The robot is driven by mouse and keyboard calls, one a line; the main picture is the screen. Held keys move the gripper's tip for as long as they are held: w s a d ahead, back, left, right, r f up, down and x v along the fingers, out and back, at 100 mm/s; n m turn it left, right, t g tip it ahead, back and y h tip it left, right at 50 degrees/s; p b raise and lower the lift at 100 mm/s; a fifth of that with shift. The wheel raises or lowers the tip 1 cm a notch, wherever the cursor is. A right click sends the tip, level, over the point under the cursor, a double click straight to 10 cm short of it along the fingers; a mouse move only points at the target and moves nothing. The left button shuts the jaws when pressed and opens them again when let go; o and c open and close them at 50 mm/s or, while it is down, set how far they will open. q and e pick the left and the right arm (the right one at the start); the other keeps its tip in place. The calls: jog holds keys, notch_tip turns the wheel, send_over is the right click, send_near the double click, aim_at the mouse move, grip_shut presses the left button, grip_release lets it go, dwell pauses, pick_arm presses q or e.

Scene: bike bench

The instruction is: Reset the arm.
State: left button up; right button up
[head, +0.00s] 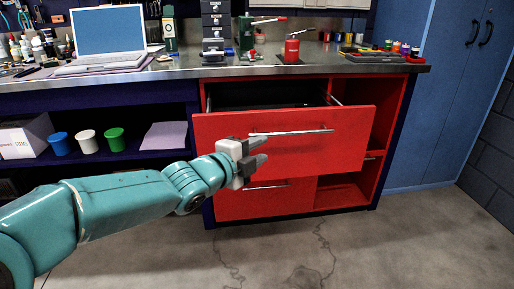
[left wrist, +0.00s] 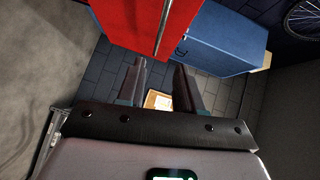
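My left arm reaches in from the left in the head view. My left gripper (head: 259,158) is in front of the red upper drawer (head: 350,139), just left of and below its silver bar handle (head: 292,132). Its two grey fingers are apart with nothing between them. In the left wrist view the fingers (left wrist: 158,86) also stand apart and empty, with the red drawer front (left wrist: 135,22) beyond them. The upper drawer is pulled out and its dark inside shows. My right gripper is not in view.
The steel benchtop (head: 180,68) carries a laptop (head: 108,32), a red bottle-like tool (head: 292,50) and paint pots. Cups (head: 87,141) stand on the left shelf. A lower drawer (head: 240,202) is closed. A blue cabinet (head: 440,95) stands at right. The floor (head: 350,245) in front is clear.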

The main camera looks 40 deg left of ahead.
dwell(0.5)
pick_arm(q)
jog(key=w+d+f+g+h, duration=0.1)
jog(key=d+f+g, duration=0.1)
jog(key=d+f, duration=0.5)
jog(key=w+d+f+n+g+h, duration=0.1)
jog(key=d+f+g+h, duration=0.1)
jog(key=f, duration=0.9)
jog(key=w+d+f+g+h, duration=0.1)
jog(key=d+f+g, duration=0.3)
jog(key=f, duration=0.6)
jog(key=s+d+f+n+g+h, duration=0.1)
jog(key=s+d+f+n, duration=0.15)
jog(key=f, duration=0.25)
jog(key=s+d+f+n+g, duration=0.1)
jog(key=s+d+f, duration=0.2)
jog(key=d+f, duration=0.15)
jog(key=s+d+f+n+g, duration=0.3)
jog(key=s+f+n, duration=0.3)
jog(key=s, duration=0.2)
jog(key=s+d+f+n+g, duration=0.2)
jog(key=s+f+n+g, duration=0.1)
jog(key=s+f+n, duration=0.5)
notch_tip(320, 180, up, 33)
jog(key=s+d+p, duration=0.1)
jog(key=p, duration=3)
jog(key=shift+s+m, duration=0.2)
jog(key=shift+m, duration=0.25)
jog(key=shift+f, duration=0.2)
